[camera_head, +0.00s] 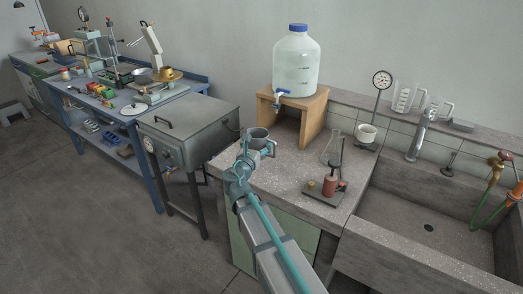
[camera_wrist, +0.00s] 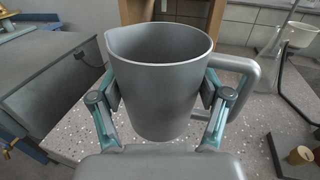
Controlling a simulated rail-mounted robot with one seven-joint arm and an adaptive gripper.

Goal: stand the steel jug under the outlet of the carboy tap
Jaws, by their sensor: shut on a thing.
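The grey steel jug (camera_wrist: 157,85) is upright between the fingers of my gripper (camera_wrist: 160,108) in the wrist view, with its handle to the right. My gripper is shut on its sides. In the head view the jug (camera_head: 258,138) shows at the end of my arm, at the left end of the bench. The carboy (camera_head: 297,62) has a blue cap and stands on a wooden stand (camera_head: 316,108). Its blue tap (camera_head: 281,93) points out over the stand's front, behind and to the right of the jug. I cannot tell whether the jug touches the bench.
The sink (camera_head: 430,215) is at the right. A grey metal box (camera_head: 188,130) stands left of the bench.

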